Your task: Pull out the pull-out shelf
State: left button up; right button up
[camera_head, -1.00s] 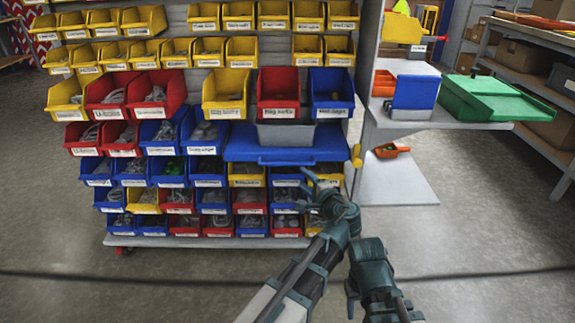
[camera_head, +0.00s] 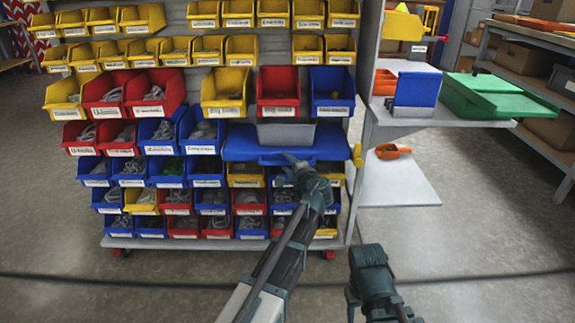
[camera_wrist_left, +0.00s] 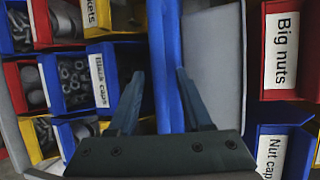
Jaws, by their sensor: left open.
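The pull-out shelf is a blue board (camera_head: 240,148) jutting from the bin rack, below the row with the red and blue bins. A grey bin (camera_head: 285,133) stands on it. My left gripper (camera_head: 291,160) is at the shelf's front edge, near its middle. In the left wrist view the blue shelf (camera_wrist_left: 170,50) runs as an upright band between the two open fingers of the left gripper (camera_wrist_left: 158,88). Whether either finger touches it, I cannot tell. My right arm is at the bottom right of the head view, low and away from the rack; its fingers cannot be made out.
Yellow, red and blue bins (camera_head: 165,130) of small parts fill the rack above, below and left of the shelf. A side shelf with a green case (camera_head: 490,97) stands at the right. An orange scoop (camera_head: 392,151) lies on the lower side shelf. The floor in front is clear.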

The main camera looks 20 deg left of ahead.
pick_arm(q)
grip_shut()
dwell(1.4)
